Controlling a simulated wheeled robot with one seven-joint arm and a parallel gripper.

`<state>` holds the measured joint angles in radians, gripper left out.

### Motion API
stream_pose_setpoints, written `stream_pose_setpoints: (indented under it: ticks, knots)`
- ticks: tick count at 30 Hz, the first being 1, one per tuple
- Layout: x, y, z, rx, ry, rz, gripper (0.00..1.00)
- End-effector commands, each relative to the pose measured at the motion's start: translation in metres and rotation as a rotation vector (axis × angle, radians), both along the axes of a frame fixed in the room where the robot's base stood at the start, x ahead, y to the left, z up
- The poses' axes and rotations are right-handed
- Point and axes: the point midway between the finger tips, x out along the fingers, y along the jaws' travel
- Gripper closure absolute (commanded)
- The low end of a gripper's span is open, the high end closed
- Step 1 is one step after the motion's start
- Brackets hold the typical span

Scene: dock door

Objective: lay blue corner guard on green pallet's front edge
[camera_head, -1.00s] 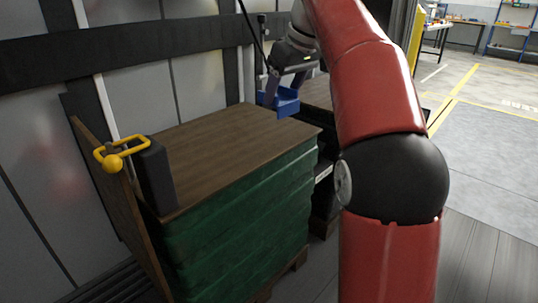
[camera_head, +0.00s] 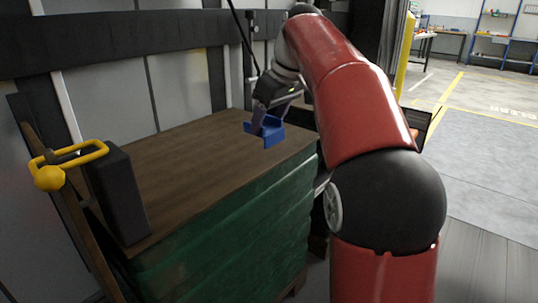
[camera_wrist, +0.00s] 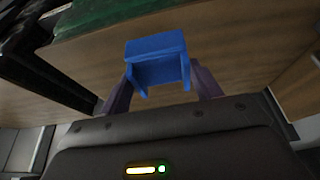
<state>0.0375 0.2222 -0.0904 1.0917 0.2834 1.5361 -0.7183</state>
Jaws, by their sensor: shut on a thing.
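The blue corner guard (camera_head: 266,134) is held by my gripper (camera_head: 262,122) over the right part of the green pallet's brown wooden top. In the wrist view the blue corner guard (camera_wrist: 157,62) sits between both fingers of my gripper (camera_wrist: 158,84), which are shut on it. The green pallet (camera_head: 230,232) has a green wrapped side below its flat top (camera_head: 190,160). I cannot tell whether the guard touches the top. My red arm hides part of the pallet's right end.
A dark upright block (camera_head: 118,195) and a yellow handle (camera_head: 68,162) stand at the pallet's left end, beside a wooden board (camera_head: 65,195). A metal wall runs behind. Open floor (camera_head: 480,160) lies to the right. The middle of the top is bare.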

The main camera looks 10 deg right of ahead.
Motion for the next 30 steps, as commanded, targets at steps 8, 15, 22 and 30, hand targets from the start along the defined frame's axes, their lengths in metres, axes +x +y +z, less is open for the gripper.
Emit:
stream_pose_setpoints:
  ticks: [8, 15, 22, 30]
  knots:
    - [0.0, 0.0, -0.03, -0.001, 0.0, 0.002, 0.6]
    - [0.0, 0.0, -0.059, 0.0, 0.0, 0.001, 0.6]
    - [0.0, 0.0, -0.058, 0.0, -0.002, 0.001, 0.6]
    - [0.0, 0.0, -0.066, 0.0, -0.002, 0.001, 0.6]
